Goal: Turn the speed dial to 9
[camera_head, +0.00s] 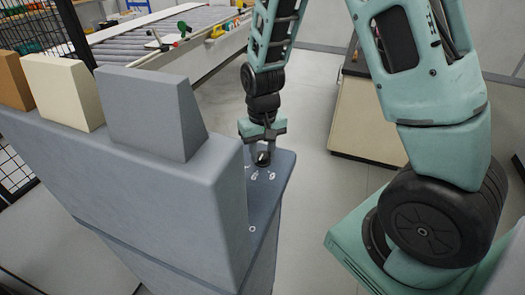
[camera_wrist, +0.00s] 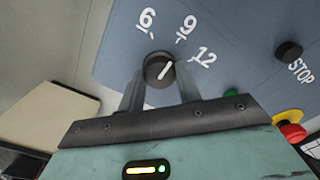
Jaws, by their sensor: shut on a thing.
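The black speed dial (camera_wrist: 158,69) sits on a blue-grey panel (camera_wrist: 240,35) in the wrist view. The white numbers 6, 9 and 12 are printed around it. The dial's white pointer line slants up and right, roughly toward the 9 mark (camera_wrist: 186,25). My gripper (camera_wrist: 160,82) is shut on the dial, with one finger on each side of it. In the head view my gripper (camera_head: 262,152) reaches down onto the top panel of the grey machine (camera_head: 262,215). The fingers partly hide the dial there.
A black STOP button (camera_wrist: 288,51), a green button (camera_wrist: 232,94) and a red emergency button (camera_wrist: 291,130) on a yellow base sit right of the dial. Tall grey, cream and brown blocks (camera_head: 150,110) stand on the machine's left. Open floor (camera_head: 305,190) lies to the right.

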